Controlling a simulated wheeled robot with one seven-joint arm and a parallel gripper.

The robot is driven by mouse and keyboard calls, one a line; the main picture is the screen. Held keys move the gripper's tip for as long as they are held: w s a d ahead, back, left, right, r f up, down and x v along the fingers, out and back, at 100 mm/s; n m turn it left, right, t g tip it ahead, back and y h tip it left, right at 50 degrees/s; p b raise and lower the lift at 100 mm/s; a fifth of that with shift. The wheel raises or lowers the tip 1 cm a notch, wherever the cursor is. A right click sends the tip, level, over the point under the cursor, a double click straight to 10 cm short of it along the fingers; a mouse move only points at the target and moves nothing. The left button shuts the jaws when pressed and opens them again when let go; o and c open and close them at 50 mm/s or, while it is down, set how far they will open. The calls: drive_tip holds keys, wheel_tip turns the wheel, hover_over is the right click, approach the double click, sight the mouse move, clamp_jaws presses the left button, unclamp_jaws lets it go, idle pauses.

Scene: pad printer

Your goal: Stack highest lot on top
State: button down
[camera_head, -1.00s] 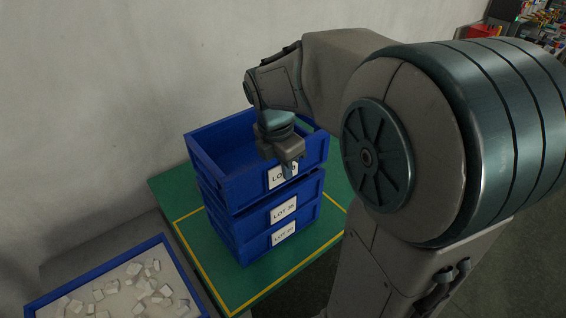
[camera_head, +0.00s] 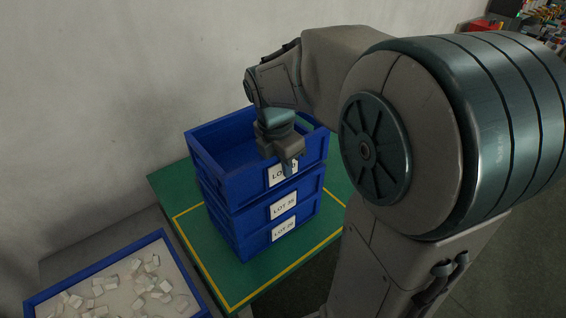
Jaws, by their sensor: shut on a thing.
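Three blue crates stand in a stack on the green mat (camera_head: 235,275). The top crate (camera_head: 225,177) is open and looks empty; its label begins "LOT", and my gripper hides most of its number. The middle crate (camera_head: 252,215) has a label that seems to read LOT 30 or 36. The bottom crate (camera_head: 255,243) has a label that seems to read LOT 20 or 29. My gripper (camera_head: 288,166) is shut on the top crate's front wall, just above its label. The top crate sits over the middle one, roughly in line with it.
A blue-rimmed tray (camera_head: 95,270) with many small whitish pieces is at the lower left. A yellow line (camera_head: 290,275) borders the stack on the mat. A pale wall (camera_head: 100,90) rises close behind. My arm fills the right side.

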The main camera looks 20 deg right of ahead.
drive_tip(key=shift+f+b, duration=0.55)
drive_tip(key=shift+f, duration=0.4)
drive_tip(key=c, duration=1.4)
unclamp_jaws()
drive_tip(key=shift+s+a+r+p, duration=0.1)
drive_tip(key=shift+a+r+p, duration=0.05)
drive_tip(key=shift+r+p, duration=1)
drive_tip(key=shift+s+a+r+p, duration=0.1)
drive_tip(key=shift+a+r+p, duration=0.1)
drive_tip(key=shift+r+p, duration=0.95)
drive_tip(key=shift+a+r+p, duration=0.15)
drive_tip(key=shift+r+p, duration=0.75)
drive_tip(key=shift+r, duration=0.5)
wheel_tip(320, 180, up, 4)
drive_tip(key=p, duration=0.3)
drive_tip(key=shift+p, duration=0.3)
